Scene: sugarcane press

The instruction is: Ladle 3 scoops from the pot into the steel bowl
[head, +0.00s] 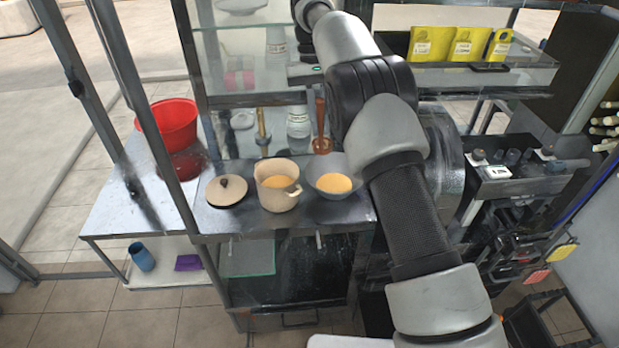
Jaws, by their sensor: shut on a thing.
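The beige pot (278,198) stands on the metal counter with orange-yellow contents inside. The grey steel bowl (333,189) stands just right of it and holds a similar orange-yellow content. My gripper (306,76) is small in view, behind and above the pot and bowl, below the bend of my arm. A reddish-brown ladle (321,125) is upright below it, its lower end behind the gap between pot and bowl. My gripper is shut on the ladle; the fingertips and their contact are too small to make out.
A beige lid (227,190) with a dark knob lies left of the pot. A red basin (169,124) stands farther left. A brass-coloured upright tool (262,128) and a white patterned cup (298,122) stand behind. Metal posts and glass shelves frame the counter; my arm covers its right side.

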